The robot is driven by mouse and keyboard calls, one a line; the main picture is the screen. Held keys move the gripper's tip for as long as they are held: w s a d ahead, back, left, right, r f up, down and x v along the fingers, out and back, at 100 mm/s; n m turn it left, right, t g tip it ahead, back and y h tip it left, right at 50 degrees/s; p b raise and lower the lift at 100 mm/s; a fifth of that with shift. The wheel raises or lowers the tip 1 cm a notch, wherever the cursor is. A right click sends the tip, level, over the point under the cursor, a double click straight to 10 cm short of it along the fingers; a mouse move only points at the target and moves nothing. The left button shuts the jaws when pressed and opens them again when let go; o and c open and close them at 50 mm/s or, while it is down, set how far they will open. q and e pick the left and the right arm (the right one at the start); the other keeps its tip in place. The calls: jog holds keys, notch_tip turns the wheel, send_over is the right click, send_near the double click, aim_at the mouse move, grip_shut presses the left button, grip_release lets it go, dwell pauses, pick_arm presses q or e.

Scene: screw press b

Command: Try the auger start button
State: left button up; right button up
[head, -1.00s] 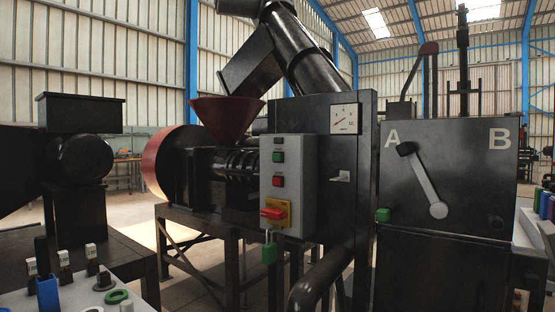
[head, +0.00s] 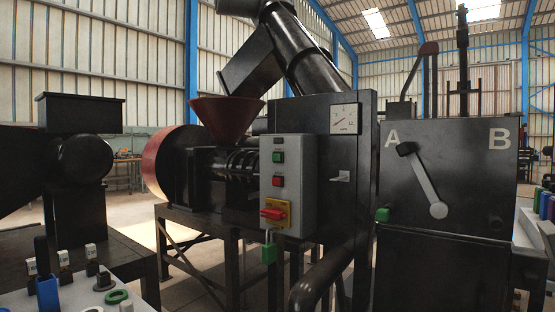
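A grey control box (head: 300,185) is on the machine in the middle of the head view. Its front has a green button (head: 278,157) at the top and a red button (head: 277,181) below it. Lower down is a red rotary handle (head: 273,213) on a yellow plate, with the handle lying roughly level. The auger screw (head: 240,163) shows left of the box, under a dark red hopper (head: 226,118). Neither of my grippers is in view.
A gauge (head: 344,119) is at the panel's upper right. A black cabinet (head: 460,205) marked A and B has a lever (head: 425,185) at A and a green padlock (head: 383,214). A tray with tags and padlocks (head: 85,300) is at lower left. A dark pipe (head: 320,283) stands below the box.

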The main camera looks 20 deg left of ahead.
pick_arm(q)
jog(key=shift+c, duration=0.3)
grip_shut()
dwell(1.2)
